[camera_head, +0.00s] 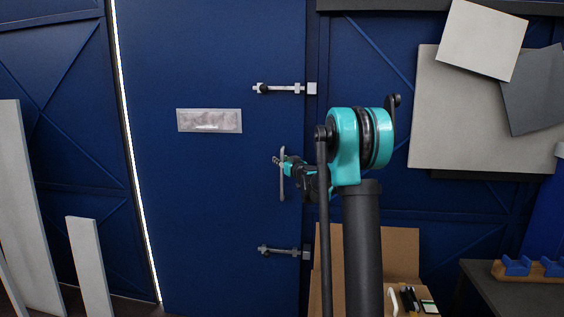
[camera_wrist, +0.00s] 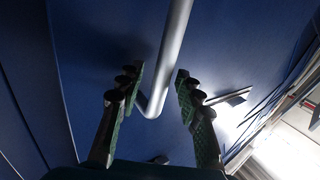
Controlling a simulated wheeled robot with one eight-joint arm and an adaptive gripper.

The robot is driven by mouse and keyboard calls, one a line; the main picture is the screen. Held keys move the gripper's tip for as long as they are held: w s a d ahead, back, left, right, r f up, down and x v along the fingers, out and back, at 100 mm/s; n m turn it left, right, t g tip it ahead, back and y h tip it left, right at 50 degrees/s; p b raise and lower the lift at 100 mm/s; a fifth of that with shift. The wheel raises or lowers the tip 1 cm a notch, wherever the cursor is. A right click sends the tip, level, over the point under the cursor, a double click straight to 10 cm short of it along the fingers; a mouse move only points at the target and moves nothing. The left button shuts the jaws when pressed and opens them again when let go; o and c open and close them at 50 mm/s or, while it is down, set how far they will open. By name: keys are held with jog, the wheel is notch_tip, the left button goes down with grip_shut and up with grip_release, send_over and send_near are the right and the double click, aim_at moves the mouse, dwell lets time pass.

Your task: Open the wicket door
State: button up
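The wicket door (camera_head: 215,220) is a tall blue panel in the middle of the head view. It has a vertical grey bar handle (camera_head: 282,188) near its right edge; the handle also shows in the wrist view (camera_wrist: 172,50). A sliding bolt (camera_head: 283,89) is above the handle and another bolt (camera_head: 284,252) is below it. My gripper (camera_head: 284,164) is at the handle. In the wrist view, my gripper (camera_wrist: 159,73) has its green-padded fingers apart, one on each side of the bar, with visible gaps. The handle's far mount is partly hidden.
A bright strip of light (camera_head: 135,150) runs down the door's left edge. A grey label plate (camera_head: 209,121) is on the door. Pale boards (camera_head: 88,265) lean at left. A cardboard box (camera_head: 395,250) and a dark table (camera_head: 510,290) stand at right.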

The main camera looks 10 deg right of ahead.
jog(key=shift+c, duration=0.5)
grip_shut()
